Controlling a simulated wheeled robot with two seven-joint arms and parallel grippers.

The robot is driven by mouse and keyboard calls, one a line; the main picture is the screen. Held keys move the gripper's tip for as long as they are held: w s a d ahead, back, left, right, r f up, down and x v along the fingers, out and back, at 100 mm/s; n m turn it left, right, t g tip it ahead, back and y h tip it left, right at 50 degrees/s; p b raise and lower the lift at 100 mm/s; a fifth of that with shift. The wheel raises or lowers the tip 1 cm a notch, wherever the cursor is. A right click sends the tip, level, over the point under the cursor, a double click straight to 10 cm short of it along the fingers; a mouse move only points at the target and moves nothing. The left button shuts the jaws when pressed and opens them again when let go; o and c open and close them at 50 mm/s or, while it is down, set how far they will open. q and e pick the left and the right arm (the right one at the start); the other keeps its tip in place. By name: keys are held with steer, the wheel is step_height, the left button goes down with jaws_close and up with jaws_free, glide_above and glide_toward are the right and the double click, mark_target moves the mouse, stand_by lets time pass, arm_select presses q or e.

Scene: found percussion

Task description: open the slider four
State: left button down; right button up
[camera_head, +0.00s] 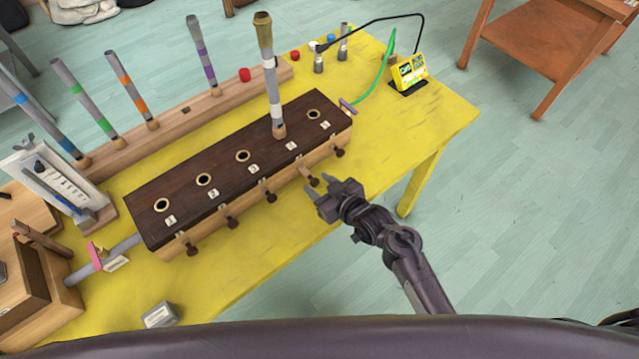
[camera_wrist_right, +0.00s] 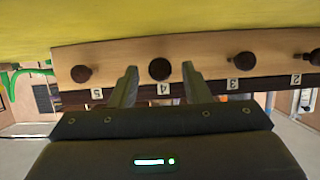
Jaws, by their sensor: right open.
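A long dark-topped wooden box (camera_head: 225,175) lies on the yellow table, with numbered holes and a row of dark slider knobs along its front. The slider four knob (camera_head: 314,182) stands out farther from the front face than its neighbours. In the wrist view this knob (camera_wrist_right: 160,69) sits between my fingertips, above the label 4. A grey-and-white tube (camera_head: 271,90) stands upright in hole four. My right gripper (camera_head: 316,190) is open at the knob, its fingers either side; contact cannot be told. It also shows in the wrist view (camera_wrist_right: 160,85). My left gripper is not in view.
Knob five (camera_wrist_right: 81,74) and knob three (camera_wrist_right: 245,65) flank the fingers. A wooden rack (camera_head: 190,113) with several banded tubes stands behind the box. A yellow device (camera_head: 409,71) with cables sits at the table's far right.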

steer(key=v, duration=0.6)
steer(key=shift+s+d+b, duration=0.15)
steer(key=shift+s+b, duration=0.05)
steer(key=shift+b, duration=0.1)
steer(key=shift+s+d+r, duration=0.25)
steer(key=shift+s+r, duration=0.05)
steer(key=shift+s, duration=0.05)
steer(key=s+d+r+m+g+h, duration=0.5)
steer(key=s+d+r+g+h, duration=0.35)
steer(key=s+d, duration=0.5)
steer(key=s+a+f+x, duration=0.1)
steer(key=s+x, duration=0.2)
steer(key=x, duration=1)
steer(key=s+x, duration=0.3)
steer(key=x, duration=1.1)
steer(key=s+d+f+g, duration=0.1)
steer(key=s+d+f, duration=0.2)
steer(key=s+f, duration=1.8)
steer(key=shift+s, duration=0.2)
